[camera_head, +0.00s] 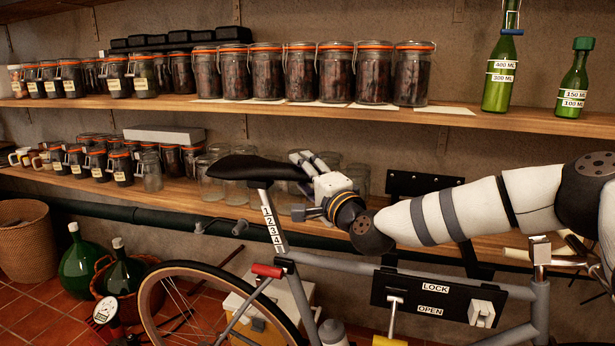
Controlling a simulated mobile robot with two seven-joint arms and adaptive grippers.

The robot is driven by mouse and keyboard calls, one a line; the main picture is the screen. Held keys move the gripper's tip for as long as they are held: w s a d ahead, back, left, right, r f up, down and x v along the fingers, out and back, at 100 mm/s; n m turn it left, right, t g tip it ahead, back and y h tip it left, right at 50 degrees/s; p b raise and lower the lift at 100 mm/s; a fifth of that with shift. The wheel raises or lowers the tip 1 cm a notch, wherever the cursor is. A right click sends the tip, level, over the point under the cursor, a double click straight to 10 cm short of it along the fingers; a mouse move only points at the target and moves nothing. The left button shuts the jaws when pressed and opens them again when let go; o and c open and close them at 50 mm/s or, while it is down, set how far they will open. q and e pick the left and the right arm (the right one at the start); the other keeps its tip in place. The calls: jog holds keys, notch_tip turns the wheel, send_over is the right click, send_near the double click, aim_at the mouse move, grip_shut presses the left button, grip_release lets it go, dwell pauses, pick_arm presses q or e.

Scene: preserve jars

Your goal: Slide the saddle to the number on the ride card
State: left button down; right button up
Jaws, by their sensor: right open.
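The black bicycle saddle (258,168) sits on top of a pale seat post (271,218) numbered 1 to 4 from top to bottom. The post goes down into the grey frame (340,264), near a red clamp-like part (267,271). My right gripper (301,186) is open at the right end of the saddle; whether it touches the saddle is unclear. A black panel (455,298) on the frame carries LOCK and OPEN labels, with a white block (482,314) and a lever (395,302). I cannot make out a ride card. My left gripper is out of view.
Shelves behind hold dark preserve jars (268,72), empty glass jars (228,185) and green bottles (503,72). The lower shelf's jars stand close behind the saddle and gripper. Demijohns (83,262), a basket (25,240) and a gauge (105,310) are at the lower left.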

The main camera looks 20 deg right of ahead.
jog(key=r+v, duration=0.1)
jog(key=v, duration=1.1)
jog(key=shift+f, duration=0.45)
jog(key=s+a+f+n+g, duration=0.3)
jog(key=s+f+g, duration=0.1)
jog(key=s+f, duration=0.4)
jog(key=s+a+f+n+g+y+p, duration=0.1)
jog(key=s+a+f+n+g, duration=0.25)
jog(key=f, duration=0.75)
jog(key=s+a+f+n+g, duration=0.15)
jog(key=s+f+g, duration=0.25)
jog(key=s+f, duration=0.45)
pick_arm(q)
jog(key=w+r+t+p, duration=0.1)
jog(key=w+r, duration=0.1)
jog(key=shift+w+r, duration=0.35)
pick_arm(e)
jog(key=s+d+f+n+g+h, duration=0.1)
jog(key=s+d+f+n+g, duration=0.1)
jog(key=s, duration=0.8)
jog(key=s+d+f+n+g+h, duration=0.2)
jog(key=s+d+f+g, duration=0.2)
jog(key=s, duration=0.6)
jog(key=s+d+f+n+g+h, duration=0.1)
jog(key=s+d+f+n+g, duration=0.1)
jog(key=s, duration=0.8)
jog(key=shift+d+f+g+h, duration=0.3)
jog(key=shift+d+f+g, duration=0.15)
jog(key=shift+d+g, duration=0.45)
